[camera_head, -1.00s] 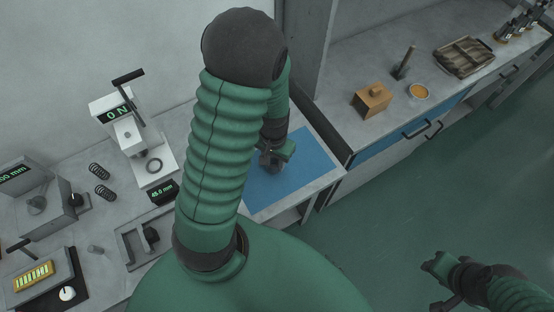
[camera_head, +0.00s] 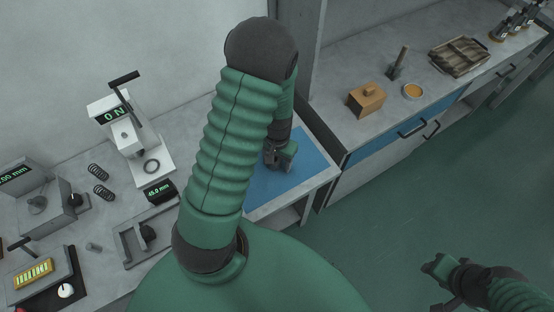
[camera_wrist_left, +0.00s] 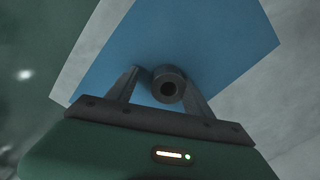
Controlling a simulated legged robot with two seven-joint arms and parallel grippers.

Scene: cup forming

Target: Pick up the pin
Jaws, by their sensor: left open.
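In the left wrist view a dark round piece with a hole in its end (camera_wrist_left: 168,84), which looks like the pin, stands over a blue mat (camera_wrist_left: 215,35). My left gripper (camera_wrist_left: 163,76) is open, with one finger on each side of the piece; I cannot tell whether they touch it. In the head view my left gripper (camera_head: 279,158) is low over the blue mat (camera_head: 313,160), and the piece cannot be made out there. My right gripper (camera_head: 440,268) is at the lower right over the floor, and its jaws are unclear.
Left on the bench are a press with a "0 N" display (camera_head: 130,135), springs (camera_head: 99,180), a grey fixture (camera_head: 145,238) and a small grey cylinder (camera_head: 93,246). A wooden box (camera_head: 366,100) and an orange-filled dish (camera_head: 412,91) stand on the right counter.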

